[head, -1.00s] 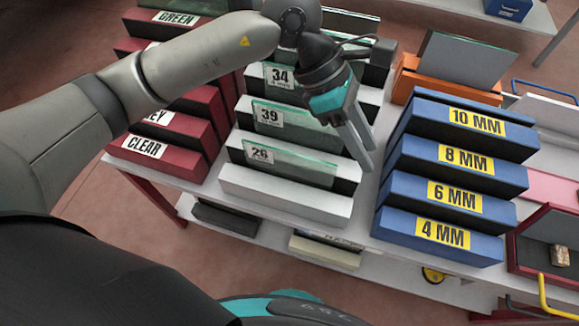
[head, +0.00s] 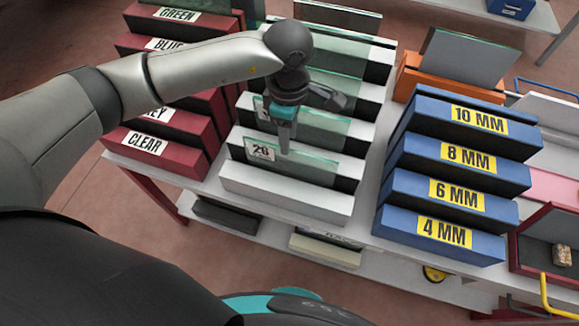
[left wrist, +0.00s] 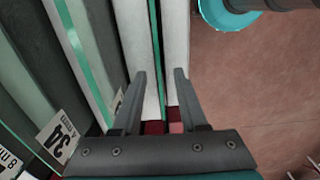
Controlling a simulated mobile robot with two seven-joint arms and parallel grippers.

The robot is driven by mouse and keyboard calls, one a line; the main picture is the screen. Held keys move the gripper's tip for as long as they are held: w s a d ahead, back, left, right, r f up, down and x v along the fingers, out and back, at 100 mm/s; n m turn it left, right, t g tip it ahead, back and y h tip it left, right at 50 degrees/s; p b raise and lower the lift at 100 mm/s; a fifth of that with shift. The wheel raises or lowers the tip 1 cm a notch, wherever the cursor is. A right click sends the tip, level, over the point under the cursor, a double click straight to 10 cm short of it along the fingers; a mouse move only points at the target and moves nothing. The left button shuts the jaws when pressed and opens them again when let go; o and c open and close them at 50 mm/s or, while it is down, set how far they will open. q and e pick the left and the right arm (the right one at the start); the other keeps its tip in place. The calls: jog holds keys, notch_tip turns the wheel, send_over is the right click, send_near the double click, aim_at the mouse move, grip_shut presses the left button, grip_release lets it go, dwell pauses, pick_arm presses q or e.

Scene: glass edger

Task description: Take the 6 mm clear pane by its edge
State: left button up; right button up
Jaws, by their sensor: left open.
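Several clear panes with greenish edges stand upright in a stepped white rack (head: 285,197). The frontmost pane (head: 318,164) has a tag (head: 260,150) reading 26. No tag that I can read says 6 mm, so I cannot tell which pane that is. My left gripper (head: 284,150) points down over the frontmost pane, close to its tag. In the left wrist view the open fingers (left wrist: 160,74) lie either side of a thin green pane edge (left wrist: 157,40), apart from it. My right gripper is not in view.
A dark red stepped rack (head: 165,152) labelled by colour stands left. A blue stepped rack (head: 400,215) labelled 4 MM to 10 MM stands right. An orange holder (head: 408,80) with a grey pane is behind it. Floor lies open in front of the table.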

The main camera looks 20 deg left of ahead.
pick_arm(q)
send_over(289, 169)
jog(key=shift+w+f, duration=0.15)
jog(key=shift+f, duration=2.65)
jog(key=shift+c, duration=0.2)
grip_shut()
jog(key=shift+r, duration=0.1)
